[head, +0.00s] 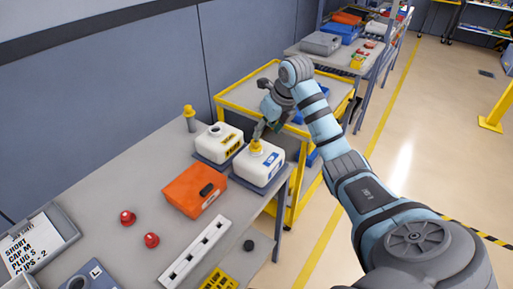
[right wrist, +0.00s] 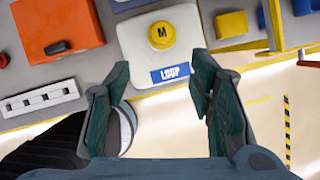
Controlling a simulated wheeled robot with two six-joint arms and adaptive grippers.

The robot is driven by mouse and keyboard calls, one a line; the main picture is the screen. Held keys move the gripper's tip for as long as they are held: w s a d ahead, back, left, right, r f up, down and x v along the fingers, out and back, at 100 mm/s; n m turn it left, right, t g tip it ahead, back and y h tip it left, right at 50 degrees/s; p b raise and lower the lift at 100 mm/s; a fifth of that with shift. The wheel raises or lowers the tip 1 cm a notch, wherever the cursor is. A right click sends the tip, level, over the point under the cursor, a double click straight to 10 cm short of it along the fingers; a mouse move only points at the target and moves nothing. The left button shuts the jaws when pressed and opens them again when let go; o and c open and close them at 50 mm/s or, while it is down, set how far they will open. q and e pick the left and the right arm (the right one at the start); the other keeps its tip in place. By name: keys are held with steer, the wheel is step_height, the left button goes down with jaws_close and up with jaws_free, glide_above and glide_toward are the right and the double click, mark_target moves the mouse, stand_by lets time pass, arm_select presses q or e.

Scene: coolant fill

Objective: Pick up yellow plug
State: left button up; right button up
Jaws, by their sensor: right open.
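A yellow plug (head: 256,147) sits on top of a white container (head: 263,172) with a blue label at the table's right edge. In the right wrist view the plug (right wrist: 161,36) shows from above with an M on it, on the white container (right wrist: 147,62). My right gripper (head: 262,130) is just by the plug in the head view. In the wrist view the right gripper (right wrist: 160,68) is open and empty, and the plug shows beyond the gap between its fingertips. Another yellow plug-like piece (head: 189,111) stands upright on a grey stem farther back. My left gripper is not in view.
A second white container (head: 217,146) with a yellow label and an orange box (head: 194,190) stand close to the left. Red caps (head: 151,240) and a white slotted strip (head: 196,250) lie on the table. A yellow-framed cart (head: 235,102) stands behind.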

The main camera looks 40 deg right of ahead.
mark_target(256, 142)
steer(key=x, duration=0.3)
steer(key=w+x, duration=0.1)
steer(key=x, duration=0.5)
steer(key=shift+w+r, duration=0.15)
steer(key=shift+w, duration=0.2)
steer(key=c, duration=0.9)
